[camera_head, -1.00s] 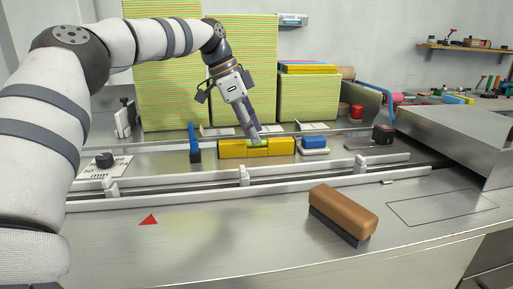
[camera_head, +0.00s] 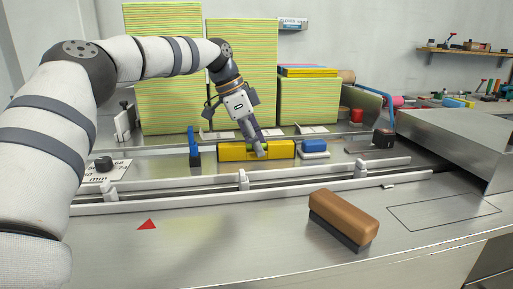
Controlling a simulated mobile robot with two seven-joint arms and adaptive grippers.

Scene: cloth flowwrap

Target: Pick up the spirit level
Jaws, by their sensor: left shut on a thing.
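The spirit level is a yellow bar (camera_head: 233,152) with a green vial area at its middle. It lies lengthwise at the back of the metal worktop, behind the white rails. My left gripper (camera_head: 260,150) reaches down from above and is shut on the level, a little right of its middle. The fingers hide part of the level's top. The level looks to be still at the worktop's surface. My right gripper is not in view.
A blue upright piece (camera_head: 194,147) stands close left of the level, and a blue-topped block (camera_head: 314,147) sits close right. White rails (camera_head: 300,178) run in front. A brown-handled brush (camera_head: 343,217) lies at front right. Striped stacks (camera_head: 242,75) stand behind.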

